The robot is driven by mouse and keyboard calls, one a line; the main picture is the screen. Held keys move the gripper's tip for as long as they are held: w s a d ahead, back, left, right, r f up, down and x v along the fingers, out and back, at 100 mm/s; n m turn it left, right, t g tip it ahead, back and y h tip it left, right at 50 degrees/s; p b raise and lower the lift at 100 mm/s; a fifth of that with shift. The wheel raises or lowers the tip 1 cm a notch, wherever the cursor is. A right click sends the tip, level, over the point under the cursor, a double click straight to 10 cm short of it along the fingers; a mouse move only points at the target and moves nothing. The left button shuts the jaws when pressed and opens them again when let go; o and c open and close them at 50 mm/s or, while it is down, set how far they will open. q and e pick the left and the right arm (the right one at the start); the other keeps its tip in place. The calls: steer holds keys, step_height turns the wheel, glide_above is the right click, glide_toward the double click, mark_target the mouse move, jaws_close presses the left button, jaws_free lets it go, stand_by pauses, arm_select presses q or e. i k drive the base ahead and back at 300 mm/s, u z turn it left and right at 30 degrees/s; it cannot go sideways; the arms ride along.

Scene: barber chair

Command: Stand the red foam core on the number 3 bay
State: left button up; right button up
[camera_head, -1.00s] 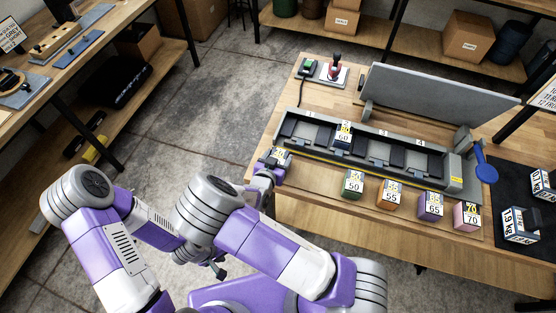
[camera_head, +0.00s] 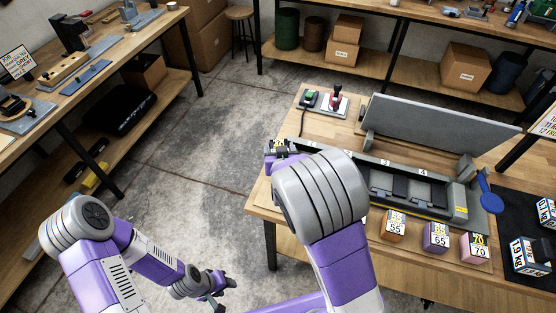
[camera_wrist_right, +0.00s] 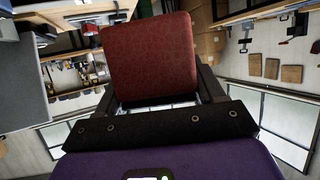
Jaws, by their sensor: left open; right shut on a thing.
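My right gripper (camera_wrist_right: 155,100) is shut on a red block, the red foam core (camera_wrist_right: 150,55), which fills the upper middle of the right wrist view. In the head view my right gripper (camera_head: 281,150) is beside the left end of the long grey fixture, partly hidden by my own arm. The number 3 bay (camera_head: 380,180) is in the middle of the fixture, with its 3 label on the back rail; its left side is close to my arm. My left gripper (camera_head: 215,297) is open and empty, low over the floor, away from the table.
Orange 55 (camera_head: 394,226), purple 65 (camera_head: 436,238) and pink 70 (camera_head: 475,247) blocks stand along the table's front. A grey hinged panel (camera_head: 440,125) rises behind the fixture, with a blue paddle (camera_head: 491,204) at its right end. My arm hides the left bays.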

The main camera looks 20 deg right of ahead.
mark_target(380, 182)
steer(key=u, duration=0.1)
steer(key=k, duration=1)
steer(key=z, duration=1.25)
steer(key=i, duration=1.1)
steer(key=u, duration=0.55)
